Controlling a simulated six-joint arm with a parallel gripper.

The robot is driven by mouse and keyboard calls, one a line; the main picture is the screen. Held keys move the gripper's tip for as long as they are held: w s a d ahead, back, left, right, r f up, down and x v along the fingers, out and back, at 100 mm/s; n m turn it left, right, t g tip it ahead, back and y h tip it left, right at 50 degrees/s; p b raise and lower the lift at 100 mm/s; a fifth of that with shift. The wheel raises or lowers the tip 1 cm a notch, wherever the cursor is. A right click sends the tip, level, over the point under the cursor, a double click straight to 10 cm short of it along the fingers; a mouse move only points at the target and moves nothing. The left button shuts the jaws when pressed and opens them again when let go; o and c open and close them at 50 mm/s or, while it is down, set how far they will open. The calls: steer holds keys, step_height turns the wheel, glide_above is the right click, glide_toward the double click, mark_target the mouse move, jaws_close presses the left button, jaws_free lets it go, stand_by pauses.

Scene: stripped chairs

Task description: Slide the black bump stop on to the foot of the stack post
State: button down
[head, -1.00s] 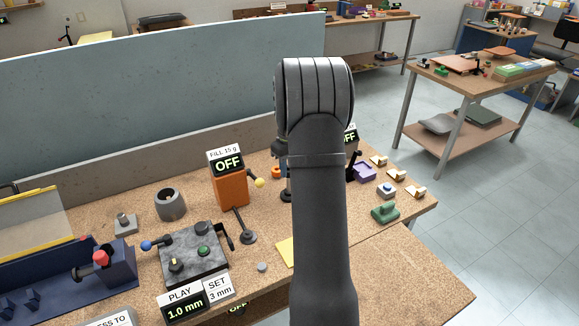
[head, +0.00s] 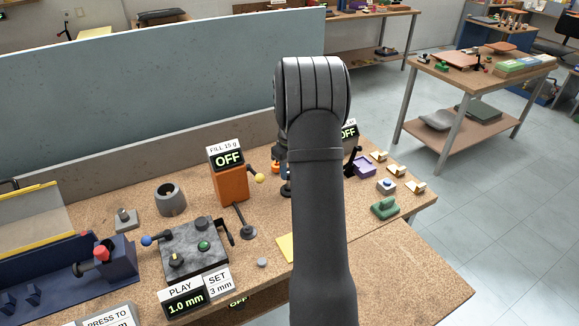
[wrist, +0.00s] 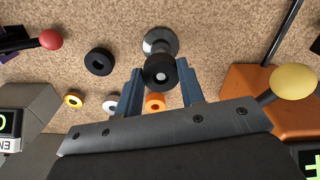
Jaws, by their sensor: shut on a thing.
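In the wrist view the fingers of my gripper (wrist: 160,88) are shut on the black bump stop (wrist: 150,73), a thick black ring. The stack post (wrist: 159,46) is a grey metal post on a round base, just beyond the ring. A pale round spot shows in the ring's hole, and the ring lines up with the post. It looks to be around the post's top, but I cannot tell how far down it sits.
Another black ring (wrist: 99,61), a yellow ring (wrist: 73,99), a pale ring (wrist: 111,105) and an orange ring (wrist: 155,103) lie on the bench. An orange box (wrist: 262,95) with a yellow ball handle (wrist: 294,81) stands close on the right. A red-knobbed lever (wrist: 50,39) is at left.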

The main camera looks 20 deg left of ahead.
steer(key=shift+f, duration=2.05)
steer(key=c, duration=0.9)
jaws_free()
steer(key=shift+o, duration=0.2)
step_height(320, 180, up, 17)
steer(key=shift+r, duration=0.15)
step_height(320, 180, down, 18)
steer(key=shift+r, duration=0.6)
